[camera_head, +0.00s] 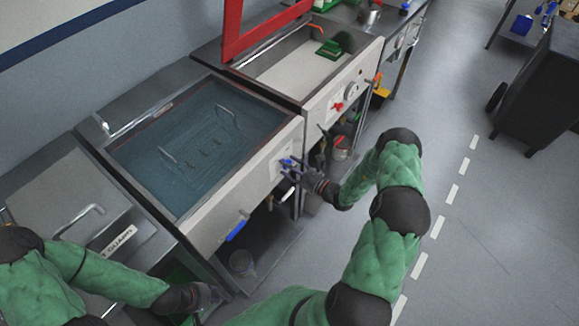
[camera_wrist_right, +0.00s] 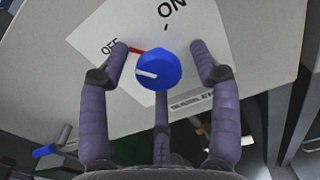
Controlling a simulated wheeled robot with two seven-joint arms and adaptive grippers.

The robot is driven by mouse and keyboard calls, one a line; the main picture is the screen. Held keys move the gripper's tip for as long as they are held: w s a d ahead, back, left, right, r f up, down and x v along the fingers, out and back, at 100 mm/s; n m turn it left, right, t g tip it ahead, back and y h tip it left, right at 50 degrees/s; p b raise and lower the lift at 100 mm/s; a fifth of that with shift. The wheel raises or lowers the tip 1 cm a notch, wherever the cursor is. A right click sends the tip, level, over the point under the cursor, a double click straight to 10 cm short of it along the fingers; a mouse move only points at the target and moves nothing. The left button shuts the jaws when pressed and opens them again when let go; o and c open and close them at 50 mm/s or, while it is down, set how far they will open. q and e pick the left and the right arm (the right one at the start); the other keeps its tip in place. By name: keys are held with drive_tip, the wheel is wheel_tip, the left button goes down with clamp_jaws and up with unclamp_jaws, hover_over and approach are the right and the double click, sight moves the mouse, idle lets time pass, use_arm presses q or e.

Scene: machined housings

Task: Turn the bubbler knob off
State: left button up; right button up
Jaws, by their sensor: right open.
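The blue bubbler knob (camera_wrist_right: 158,70) sits on a pale label plate with ON and OFF printed on it. Its white pointer line lies on its left side, below the red mark beside OFF. In the head view the knob (camera_head: 286,162) is small on the front panel of the water-filled tank (camera_head: 205,140). My right gripper (camera_wrist_right: 164,52) is open, with its fingers spread around the knob; contact cannot be told. It also shows in the head view (camera_head: 300,176). My left gripper (camera_head: 205,297) is low at the left, its fingers unclear.
A blue-handled valve (camera_head: 238,228) sits lower on the same front panel. Beyond is a second basin (camera_head: 300,62) with a raised red frame, a gauge and a red valve (camera_head: 338,106). A dark cabinet (camera_head: 540,90) stands right. The grey floor between is clear.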

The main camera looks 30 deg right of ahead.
drive_tip(key=c, duration=1.1)
drive_tip(key=shift+s+f+n, duration=0.1)
drive_tip(key=shift+n, duration=0.7)
drive_tip(key=shift+c, duration=0.2)
drive_tip(key=o, duration=1.1)
drive_tip(key=shift+o, duration=0.2)
drive_tip(key=v, duration=1.2)
